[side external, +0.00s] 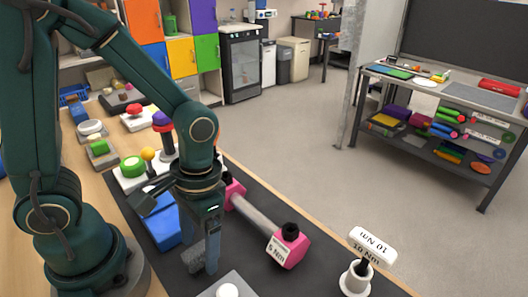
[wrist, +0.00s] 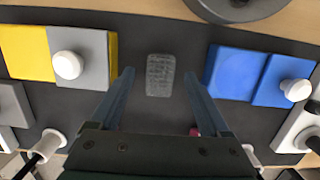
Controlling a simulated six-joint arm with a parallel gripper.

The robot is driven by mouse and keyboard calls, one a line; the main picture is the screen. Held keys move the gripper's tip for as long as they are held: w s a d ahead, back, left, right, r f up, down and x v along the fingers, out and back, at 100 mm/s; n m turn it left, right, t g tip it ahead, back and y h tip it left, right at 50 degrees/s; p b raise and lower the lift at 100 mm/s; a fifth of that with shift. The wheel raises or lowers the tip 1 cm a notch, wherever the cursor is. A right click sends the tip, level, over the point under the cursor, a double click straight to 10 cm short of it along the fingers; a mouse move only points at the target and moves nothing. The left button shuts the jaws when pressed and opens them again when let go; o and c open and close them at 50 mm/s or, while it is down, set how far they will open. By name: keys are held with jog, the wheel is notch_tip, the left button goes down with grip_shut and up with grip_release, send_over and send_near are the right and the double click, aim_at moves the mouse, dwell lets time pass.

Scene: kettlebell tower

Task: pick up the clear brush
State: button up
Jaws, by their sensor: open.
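A small grey, see-through-looking textured block, which I take for the clear brush (wrist: 160,75), lies on the dark mat. In the wrist view it sits in the gap between the two fingertips of my gripper (wrist: 158,78), apart from both. My gripper is open and empty, pointing down. In the side view the brush (side external: 193,257) shows as a dark grey block close to the nearer finger, partly hidden by it. I cannot tell the exact height of the fingertips above it.
A blue box with a white knob (wrist: 234,73) stands to the right in the wrist view, a yellow and grey one (wrist: 84,55) to the left. A pink dumbbell (side external: 292,245) and a white-handled torque tool (side external: 355,277) lie beyond my gripper. Bare mat surrounds the brush.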

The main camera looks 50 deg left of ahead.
jog(key=shift+s+f, duration=0.1)
jog(key=shift+f, duration=0.85)
grip_shut()
jog(key=shift+r, duration=0.1)
jog(key=shift+r, duration=0.8)
notch_tip(320, 180, up, 2)
jog(key=shift+r, duration=0.25)
jog(key=s+a+r, duration=0.1)
jog(key=a+r, duration=0.5)
jog(key=a, duration=0.5)
jog(key=shift+a+r, duration=0.3)
jog(key=shift+r, duration=0.1)
